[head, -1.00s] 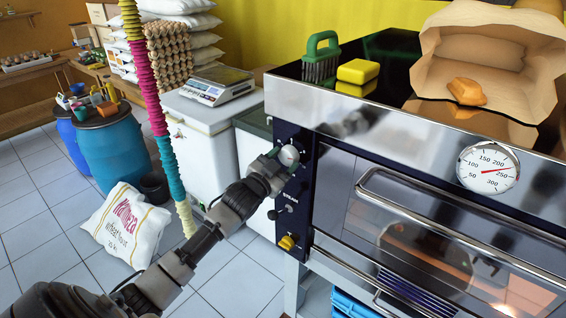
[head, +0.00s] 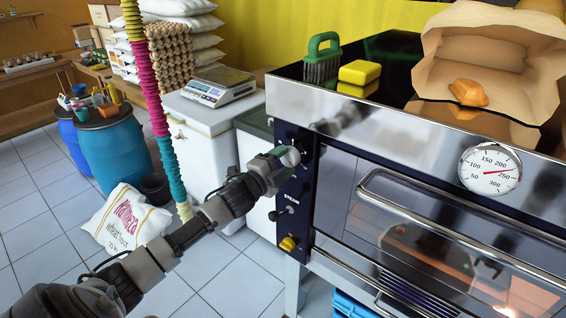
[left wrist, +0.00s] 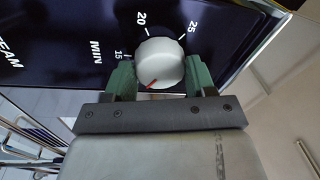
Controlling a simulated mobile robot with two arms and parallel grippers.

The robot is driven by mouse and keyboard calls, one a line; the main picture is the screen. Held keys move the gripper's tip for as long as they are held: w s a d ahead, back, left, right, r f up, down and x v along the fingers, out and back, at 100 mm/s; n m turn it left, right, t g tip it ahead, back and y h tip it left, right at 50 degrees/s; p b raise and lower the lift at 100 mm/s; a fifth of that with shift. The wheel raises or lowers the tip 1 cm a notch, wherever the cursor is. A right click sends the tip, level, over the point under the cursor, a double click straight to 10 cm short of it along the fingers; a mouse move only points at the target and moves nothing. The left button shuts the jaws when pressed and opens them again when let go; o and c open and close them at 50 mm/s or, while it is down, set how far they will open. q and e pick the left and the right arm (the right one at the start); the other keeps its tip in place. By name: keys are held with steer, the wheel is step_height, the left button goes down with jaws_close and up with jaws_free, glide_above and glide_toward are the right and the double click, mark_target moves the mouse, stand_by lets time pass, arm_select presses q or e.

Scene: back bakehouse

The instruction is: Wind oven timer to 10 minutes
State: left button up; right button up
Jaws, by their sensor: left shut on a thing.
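The oven timer knob (left wrist: 160,62) is a pale round knob on the dark control panel (left wrist: 60,35). In the left wrist view it sits between the green fingers of my left gripper (left wrist: 160,78), which is shut on it. Its red mark points to the lower left, past the printed 15. The marks 20 and 25 show above the knob; the rest of the scale is hidden by the gripper. In the head view my left gripper (head: 286,158) is at the upper part of the panel on the oven's (head: 390,190) left side. My right gripper is not in view.
Below the timer are the steam knob (head: 285,210) and a yellow knob (head: 287,244). The oven door handle (head: 450,235) sticks out to the right. A green brush (head: 322,60), yellow sponge (head: 359,72) and paper bag (head: 490,50) stand on the oven.

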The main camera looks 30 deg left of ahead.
arm_select(q)
steer(key=shift+m, duration=0.6)
steer(key=o, duration=0.9)
steer(key=shift+o, duration=0.2)
steer(key=shift+s+a+f, duration=0.1)
steer(key=shift+s+f, duration=0.05)
steer(key=shift+s, duration=0.2)
steer(key=s+a+b, duration=0.1)
steer(key=s+b, duration=0.1)
steer(key=s, duration=0.8)
steer(key=shift+a+f, duration=0.2)
steer(key=shift+f, duration=0.2)
steer(key=shift+f, duration=0.1)
